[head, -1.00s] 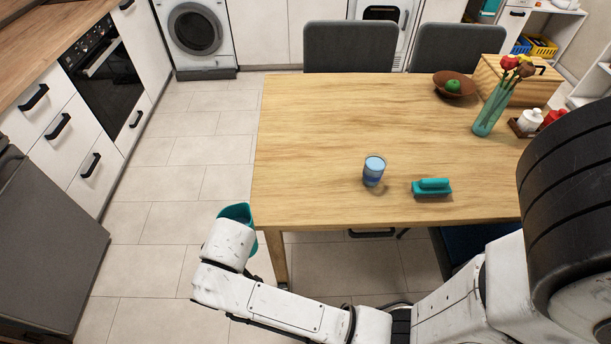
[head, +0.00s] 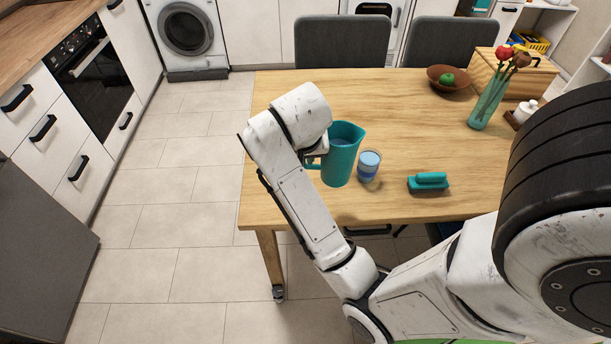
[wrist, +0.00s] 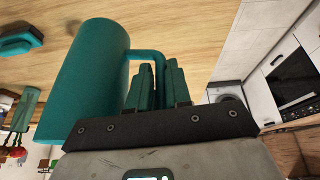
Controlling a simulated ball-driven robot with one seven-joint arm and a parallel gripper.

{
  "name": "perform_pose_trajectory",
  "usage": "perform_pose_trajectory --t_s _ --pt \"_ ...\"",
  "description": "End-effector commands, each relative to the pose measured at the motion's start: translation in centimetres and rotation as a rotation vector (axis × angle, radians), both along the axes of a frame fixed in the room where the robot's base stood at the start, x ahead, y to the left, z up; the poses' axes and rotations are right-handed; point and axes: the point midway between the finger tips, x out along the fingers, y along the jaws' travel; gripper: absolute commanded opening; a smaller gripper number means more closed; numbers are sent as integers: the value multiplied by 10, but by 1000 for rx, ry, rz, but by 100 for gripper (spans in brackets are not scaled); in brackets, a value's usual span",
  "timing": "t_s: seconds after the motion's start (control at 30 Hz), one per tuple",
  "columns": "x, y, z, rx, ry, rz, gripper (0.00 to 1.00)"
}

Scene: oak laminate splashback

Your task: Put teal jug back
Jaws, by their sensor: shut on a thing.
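The teal jug (head: 343,160) is upright at the front left part of the wooden table (head: 420,120); I cannot tell whether its base touches the top. Something pale blue shows inside its mouth. My gripper (head: 314,158) is at the jug's left side, mostly hidden behind my wrist. In the wrist view my gripper (wrist: 160,85) has its fingers close together on the jug's handle, and the jug body (wrist: 90,80) fills the left.
A glass with blue bands (head: 369,166) stands just right of the jug. The table's middle is clear.

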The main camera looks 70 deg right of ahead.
Motion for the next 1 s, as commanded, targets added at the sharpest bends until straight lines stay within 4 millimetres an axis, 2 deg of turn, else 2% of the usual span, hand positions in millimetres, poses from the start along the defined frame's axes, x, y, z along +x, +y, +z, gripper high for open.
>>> perform_pose_trajectory --t_s 0.17,0.57,0.8,1.0 --pt "5 -11 -2 2 -4 -31 0" --pt "67 -56 -35 2 -3 -27 0" --pt "92 -75 -72 2 -2 -27 0" --pt "102 -83 -88 1 -4 -27 0"
